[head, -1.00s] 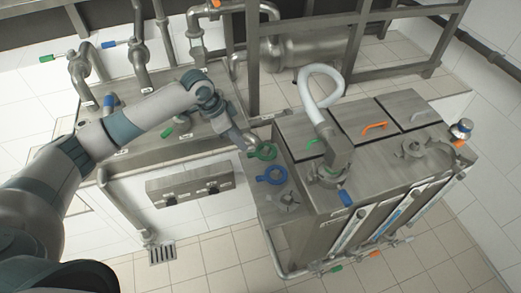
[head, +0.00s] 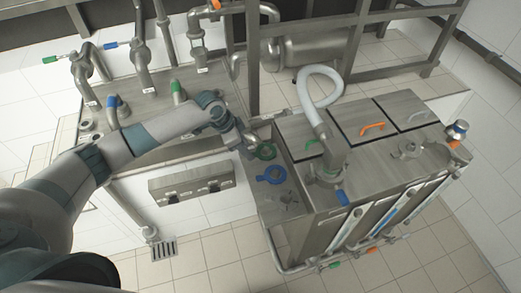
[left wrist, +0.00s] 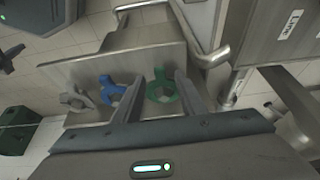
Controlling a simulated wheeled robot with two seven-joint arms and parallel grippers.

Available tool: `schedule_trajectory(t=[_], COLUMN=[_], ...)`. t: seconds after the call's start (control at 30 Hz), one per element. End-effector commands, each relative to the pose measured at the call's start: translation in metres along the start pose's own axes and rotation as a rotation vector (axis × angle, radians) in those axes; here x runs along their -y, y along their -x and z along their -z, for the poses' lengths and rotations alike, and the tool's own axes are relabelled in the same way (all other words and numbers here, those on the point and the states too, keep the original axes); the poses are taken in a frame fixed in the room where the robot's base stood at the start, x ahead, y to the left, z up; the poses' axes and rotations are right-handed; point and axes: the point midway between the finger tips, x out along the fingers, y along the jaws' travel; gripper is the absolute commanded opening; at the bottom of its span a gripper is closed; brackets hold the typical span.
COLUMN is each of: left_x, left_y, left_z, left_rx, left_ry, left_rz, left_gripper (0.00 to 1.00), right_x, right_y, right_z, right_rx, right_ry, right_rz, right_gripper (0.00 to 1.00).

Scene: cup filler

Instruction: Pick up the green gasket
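The green gasket (head: 266,152) is a ring with a tab, lying on the small grey side shelf (head: 264,197) of the metal machine. It also shows in the left wrist view (left wrist: 161,89), between the fingers of my left gripper (left wrist: 163,82). The fingers are apart, one on each side of the ring, with gaps showing. I cannot tell how high they are above the shelf. In the head view my left gripper (head: 249,146) is just left of the green gasket. My right gripper is in neither view.
A blue gasket (head: 271,175) and a grey one (head: 289,197) lie beside the green one on the shelf. The machine's tall body, with a white hose (head: 318,88), stands close on the right. A bench with pipes (head: 150,100) is at left.

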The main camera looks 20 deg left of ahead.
Motion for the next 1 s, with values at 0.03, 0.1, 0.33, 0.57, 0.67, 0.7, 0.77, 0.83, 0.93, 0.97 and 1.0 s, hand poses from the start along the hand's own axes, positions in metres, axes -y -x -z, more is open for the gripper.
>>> schedule_trajectory(t=[0.03,0.1,0.33,0.57,0.67,0.7,0.77,0.83,0.93,0.97,1.0], left_x=[0.0,0.0,0.0,0.0,0.0,0.0,0.0,0.0,0.0,0.0,0.0], left_y=[-0.005,-0.011,-0.018,-0.018,-0.018,-0.018,-0.018,-0.018,-0.018,-0.018,-0.018], left_z=[0.001,0.001,0.0,0.0,0.0,0.0,0.0,0.0,0.0,0.0,0.0], left_rx=[0.0,0.0,-0.001,-0.001,-0.001,-0.001,-0.001,-0.001,-0.001,-0.001,-0.001], left_ry=[0.001,0.001,0.0,0.0,0.0,0.0,0.0,0.0,0.0,0.0,0.0], left_rz=[-0.001,-0.001,0.001,0.001,0.001,0.001,0.001,0.001,0.001,0.001,0.001], left_gripper=[0.38,0.38,0.38,0.38,0.38,0.3,0.16,0.0,0.0,0.0,0.0], right_x=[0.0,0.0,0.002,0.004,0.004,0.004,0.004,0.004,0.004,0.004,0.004], right_y=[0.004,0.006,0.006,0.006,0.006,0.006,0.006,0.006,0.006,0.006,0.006], right_z=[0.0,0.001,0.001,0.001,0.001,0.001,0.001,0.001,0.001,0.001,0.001], right_rx=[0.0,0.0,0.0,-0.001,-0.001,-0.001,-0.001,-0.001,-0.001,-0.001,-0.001], right_ry=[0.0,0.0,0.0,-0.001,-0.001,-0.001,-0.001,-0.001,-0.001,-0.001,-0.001], right_rz=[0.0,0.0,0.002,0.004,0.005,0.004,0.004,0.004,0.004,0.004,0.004], right_gripper=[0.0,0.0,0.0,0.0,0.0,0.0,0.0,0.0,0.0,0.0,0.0])
